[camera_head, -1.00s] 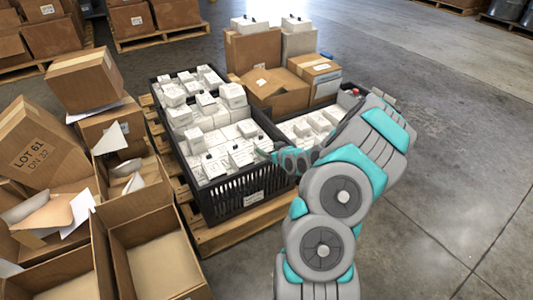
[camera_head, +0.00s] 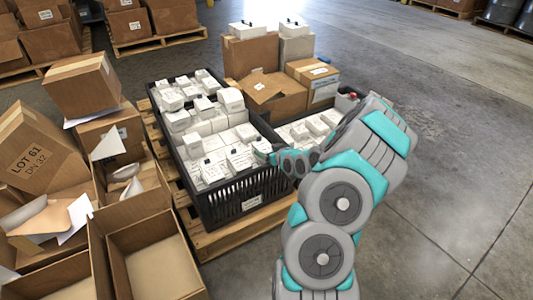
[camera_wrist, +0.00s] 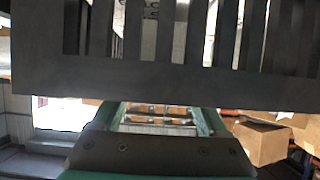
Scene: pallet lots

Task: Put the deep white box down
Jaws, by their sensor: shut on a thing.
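My gripper (camera_head: 268,153) is at the near right corner of the large black crate (camera_head: 240,200), just above its rim. A small white box (camera_head: 261,147) shows at its fingertips, and the jaws are shut on it. The fingers and arm hide part of this box, so I cannot tell whether it touches the crate's contents. Several white boxes (camera_head: 212,140) fill the crate in uneven layers.
The crate stands on a wooden pallet (camera_head: 235,235). A second dark crate with white boxes (camera_head: 315,125) lies behind my arm. Cardboard boxes (camera_head: 275,95) stand at the back. Open cartons (camera_head: 150,255) crowd the left. Bare floor (camera_head: 460,130) is free on the right.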

